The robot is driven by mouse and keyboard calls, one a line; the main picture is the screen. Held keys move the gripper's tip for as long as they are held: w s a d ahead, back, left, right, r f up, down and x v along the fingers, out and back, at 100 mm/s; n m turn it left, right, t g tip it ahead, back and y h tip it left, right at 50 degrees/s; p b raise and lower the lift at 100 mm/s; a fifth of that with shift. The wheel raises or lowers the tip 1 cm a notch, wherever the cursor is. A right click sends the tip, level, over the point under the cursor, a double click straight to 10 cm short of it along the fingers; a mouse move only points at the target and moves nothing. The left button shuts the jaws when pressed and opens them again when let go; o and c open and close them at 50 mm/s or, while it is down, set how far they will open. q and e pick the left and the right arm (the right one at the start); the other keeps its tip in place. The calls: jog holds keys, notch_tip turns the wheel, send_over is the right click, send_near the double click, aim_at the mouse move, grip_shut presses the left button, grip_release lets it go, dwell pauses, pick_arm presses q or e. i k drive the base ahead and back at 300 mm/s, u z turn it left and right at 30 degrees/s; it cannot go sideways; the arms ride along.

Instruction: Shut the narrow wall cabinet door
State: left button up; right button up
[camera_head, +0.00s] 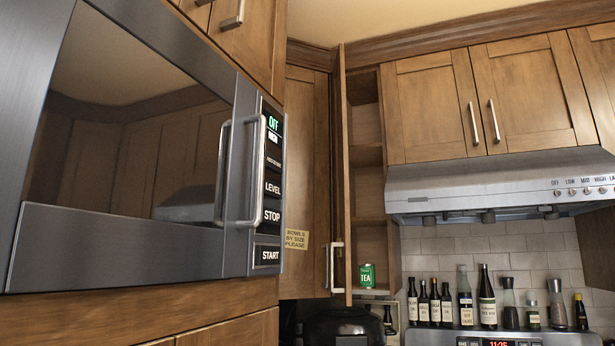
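The narrow wall cabinet (366,205) is in the middle of the head view, left of the range hood. Its door (344,150) stands open and shows almost edge-on along the cabinet's left side. A pale metal bar handle (336,267) is near the door's lower end. The open shelves show, and a green tea tin (367,275) stands on the lowest one. Neither of my grippers is in view.
A large steel microwave (130,245) fills the left side, close by. The range hood (490,187) is on the right, under a closed double-door cabinet (485,100). Several bottles (487,298) stand below it. A dark rounded thing (342,326) is below the narrow cabinet.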

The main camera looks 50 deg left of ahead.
aim_at(343, 290)
jog(key=u, duration=1.45)
